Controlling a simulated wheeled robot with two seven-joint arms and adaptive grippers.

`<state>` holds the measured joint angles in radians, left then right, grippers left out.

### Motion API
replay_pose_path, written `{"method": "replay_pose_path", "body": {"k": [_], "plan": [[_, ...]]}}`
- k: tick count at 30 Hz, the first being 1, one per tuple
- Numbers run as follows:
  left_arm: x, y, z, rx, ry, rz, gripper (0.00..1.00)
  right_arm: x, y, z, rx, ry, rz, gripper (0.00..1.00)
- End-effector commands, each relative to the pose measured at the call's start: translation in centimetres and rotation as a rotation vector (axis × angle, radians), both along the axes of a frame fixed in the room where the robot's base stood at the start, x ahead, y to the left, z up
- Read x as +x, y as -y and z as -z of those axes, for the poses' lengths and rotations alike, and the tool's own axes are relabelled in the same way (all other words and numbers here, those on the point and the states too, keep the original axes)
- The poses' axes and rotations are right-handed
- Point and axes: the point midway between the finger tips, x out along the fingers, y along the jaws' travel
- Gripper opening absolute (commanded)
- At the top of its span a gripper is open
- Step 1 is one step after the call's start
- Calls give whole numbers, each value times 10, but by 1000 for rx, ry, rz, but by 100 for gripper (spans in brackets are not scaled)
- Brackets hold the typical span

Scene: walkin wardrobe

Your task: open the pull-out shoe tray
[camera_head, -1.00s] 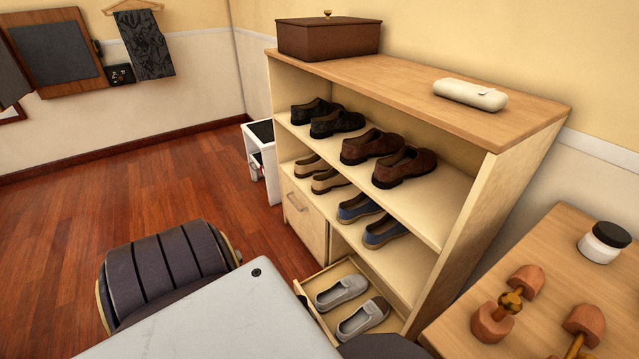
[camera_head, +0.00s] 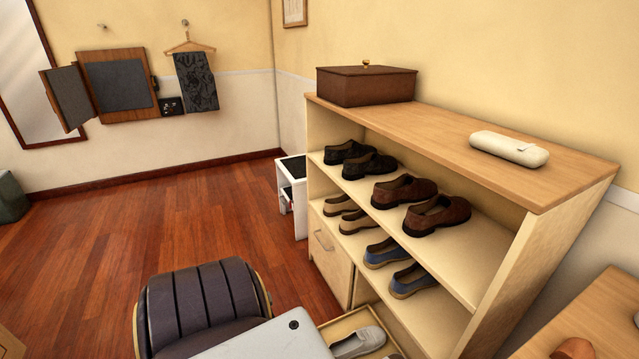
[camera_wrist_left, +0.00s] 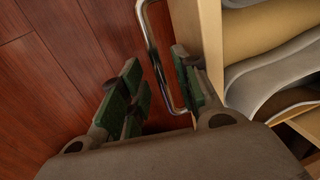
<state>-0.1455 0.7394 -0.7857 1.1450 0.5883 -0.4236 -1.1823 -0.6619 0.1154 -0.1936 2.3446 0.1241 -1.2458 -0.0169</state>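The pull-out shoe tray (camera_head: 338,327) is low in the shoe cabinet, at the bottom of the head view. It stands partly out, with light grey shoes (camera_head: 358,342) inside; its front is cut off there. In the left wrist view, the tray's wooden front (camera_wrist_left: 210,45) has a bent metal bar handle (camera_wrist_left: 157,60). My left gripper (camera_wrist_left: 160,90), with green pads, is open around this handle. The bar passes between the fingers, and one finger is between the bar and the tray front. I cannot tell whether a pad touches the bar. My right gripper is not in view.
The cabinet (camera_head: 545,225) holds several shoes on open shelves, with a brown box (camera_head: 365,87) and a pale case (camera_head: 508,149) on top. A closed cabinet door (camera_head: 330,255) is left of the shelves. A wooden table (camera_head: 590,310) stands at right.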

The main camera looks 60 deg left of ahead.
Motion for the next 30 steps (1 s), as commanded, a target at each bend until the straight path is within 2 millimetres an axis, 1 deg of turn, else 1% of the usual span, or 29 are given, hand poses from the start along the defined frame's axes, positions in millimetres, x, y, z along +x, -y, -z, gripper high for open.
{"method": "replay_pose_path", "body": {"k": [14, 20, 30], "plan": [[-1, -2, -4, 2, 0, 2, 32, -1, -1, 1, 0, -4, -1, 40], [-3, -2, -13, 2, -1, 2, 32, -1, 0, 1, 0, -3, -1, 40], [-7, -2, -36, 2, 0, 2, 32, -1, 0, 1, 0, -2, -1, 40]]}}
